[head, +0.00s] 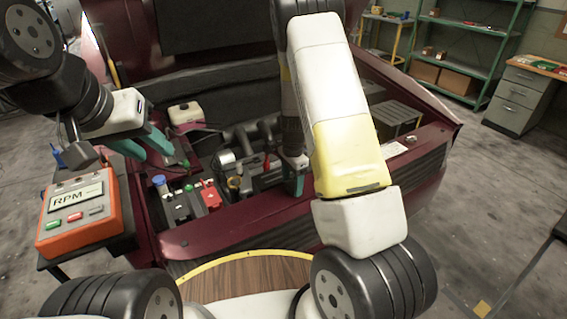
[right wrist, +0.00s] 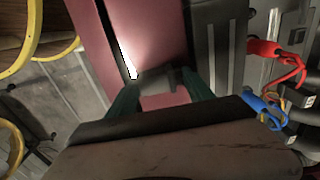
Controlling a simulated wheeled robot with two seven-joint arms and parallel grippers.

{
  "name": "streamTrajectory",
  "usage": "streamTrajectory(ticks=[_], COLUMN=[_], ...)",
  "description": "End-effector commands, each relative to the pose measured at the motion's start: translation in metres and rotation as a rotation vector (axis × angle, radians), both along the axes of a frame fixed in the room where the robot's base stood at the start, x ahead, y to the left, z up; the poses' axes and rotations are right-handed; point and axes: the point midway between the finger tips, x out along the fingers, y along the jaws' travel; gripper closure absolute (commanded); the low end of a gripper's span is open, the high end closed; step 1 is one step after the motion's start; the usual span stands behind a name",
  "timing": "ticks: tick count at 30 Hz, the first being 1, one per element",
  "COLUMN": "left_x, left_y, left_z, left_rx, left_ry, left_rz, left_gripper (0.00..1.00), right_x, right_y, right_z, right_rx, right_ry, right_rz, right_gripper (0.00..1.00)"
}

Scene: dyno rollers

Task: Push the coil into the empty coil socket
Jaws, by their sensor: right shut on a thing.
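My right gripper (head: 294,184) reaches down into the engine bay from above, its teal fingers partly hidden by its own arm. In the right wrist view its two teal fingers (right wrist: 163,92) are shut on a small dark part, apparently the coil (right wrist: 158,80). The coil's lower end and what lies under it are hard to make out. I cannot pick out the empty coil socket in either view. My left gripper (head: 146,146) is at the left of the bay, its two teal fingers apart with nothing visible between them.
An orange RPM meter (head: 75,215) stands on a cart at the left. A battery (head: 180,205) is at the bay's front left. Red (right wrist: 265,47) and blue cable ends (right wrist: 262,105) lie right of the right gripper. A yellow-rimmed wooden top (head: 250,278) is in front of the car.

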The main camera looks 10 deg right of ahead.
Motion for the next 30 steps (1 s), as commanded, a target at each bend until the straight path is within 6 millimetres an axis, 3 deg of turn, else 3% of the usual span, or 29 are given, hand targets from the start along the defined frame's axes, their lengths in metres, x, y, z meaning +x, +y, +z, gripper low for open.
streamTrajectory(ticks=[12, 13, 17, 26, 30], left_x=[0.0, 0.0, 0.0, 0.0, 0.0], left_y=[0.0, 0.0, 0.0, 0.0, 0.0], left_z=[0.0, 0.0, 0.0, 0.0, 0.0], left_rx=[0.0, 0.0, 0.0, 0.0, 0.0], left_ry=[0.0, 0.0, 0.0, 0.0, 0.0], left_rz=[0.0, 0.0, 0.0, 0.0, 0.0], left_gripper=[0.64, 0.64, 0.64, 0.64, 0.64], right_x=[0.0, 0.0, 0.0, 0.0, 0.001], right_y=[0.0, 0.0, 0.0, 0.0, 0.0], right_z=[-0.005, -0.005, -0.005, -0.004, 0.009], right_rx=[0.0, 0.0, 0.0, 0.0, 0.0], right_ry=[0.0, 0.0, 0.0, 0.0, -0.003], right_rz=[0.001, 0.001, 0.001, 0.001, 0.0], right_gripper=[0.82, 0.38, 0.14, 0.14, 0.14])
